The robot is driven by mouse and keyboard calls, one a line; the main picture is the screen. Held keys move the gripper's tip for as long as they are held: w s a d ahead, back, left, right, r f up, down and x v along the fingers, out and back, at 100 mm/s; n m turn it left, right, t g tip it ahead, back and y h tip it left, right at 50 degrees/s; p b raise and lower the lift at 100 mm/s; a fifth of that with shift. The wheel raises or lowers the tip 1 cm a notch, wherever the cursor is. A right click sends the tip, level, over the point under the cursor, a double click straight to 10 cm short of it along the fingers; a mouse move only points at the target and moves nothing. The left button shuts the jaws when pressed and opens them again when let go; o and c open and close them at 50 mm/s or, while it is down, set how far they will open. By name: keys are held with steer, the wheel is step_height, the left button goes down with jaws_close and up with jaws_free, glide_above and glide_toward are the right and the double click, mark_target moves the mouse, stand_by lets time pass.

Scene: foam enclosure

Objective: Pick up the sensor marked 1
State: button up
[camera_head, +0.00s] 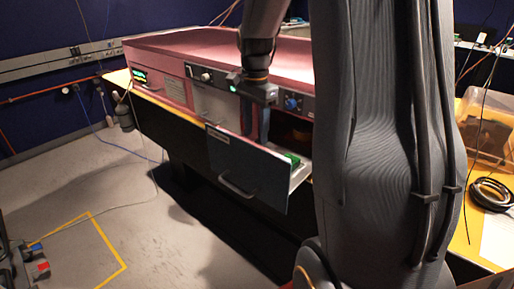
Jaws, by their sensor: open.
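My gripper (255,132) points down over an open drawer (243,165) with a dark grey front and a bar handle. Its two fingers are apart, and the tips are close behind the top edge of the drawer front. I cannot tell whether anything is between them. A small green object (293,159) shows inside the drawer at its right end, to the right of my gripper and apart from it. No mark 1 can be read on it, so I cannot tell whether it is the sensor. The drawer front hides most of the drawer's inside.
The drawer belongs to a long pink-topped cabinet (200,47) with knobs and small displays, on a yellow-topped bench. My arm covers the right middle. A clear bin (485,125) and a black cable coil (490,194) lie at the right. The floor at left is mostly free.

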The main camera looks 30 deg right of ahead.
steer(key=shift+d+f+p, duration=0.2)
steer(key=shift+f+p, duration=0.5)
steer(key=shift+f, duration=1.35)
steer(key=c, duration=1.2)
steer(key=shift+o, duration=0.2)
